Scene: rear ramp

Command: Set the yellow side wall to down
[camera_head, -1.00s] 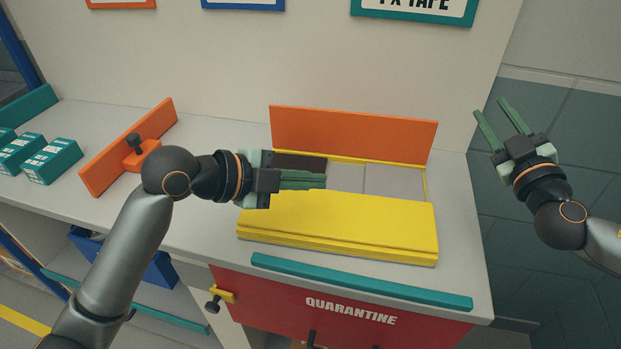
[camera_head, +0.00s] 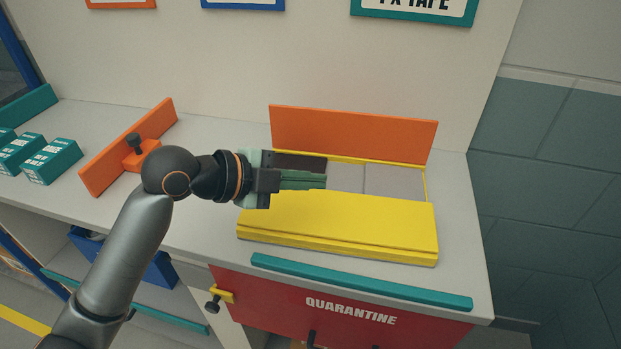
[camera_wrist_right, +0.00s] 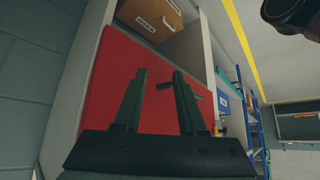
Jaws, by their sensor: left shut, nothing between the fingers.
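The yellow side wall (camera_head: 340,222) shows in the head view as a wide yellow panel at the front of a shallow yellow-edged bin on the counter. It looks laid over, with its broad face up. Behind it the bin floor shows grey panels (camera_head: 393,181) and a dark one. An orange wall (camera_head: 352,134) stands upright at the back. My left gripper (camera_head: 325,181) is shut and empty, over the left part of the bin at the yellow panel's back edge; I cannot tell if it touches. My right gripper (camera_wrist_right: 160,88) shows only in the right wrist view, fingers apart and empty.
An orange divider (camera_head: 128,148) with a dark knob stands left on the counter, beside teal boxes (camera_head: 50,161). A teal strip (camera_head: 360,281) runs along the front edge above the red QUARANTINE panel (camera_head: 345,312). The right wrist view shows a red panel (camera_wrist_right: 112,85) beyond the fingers.

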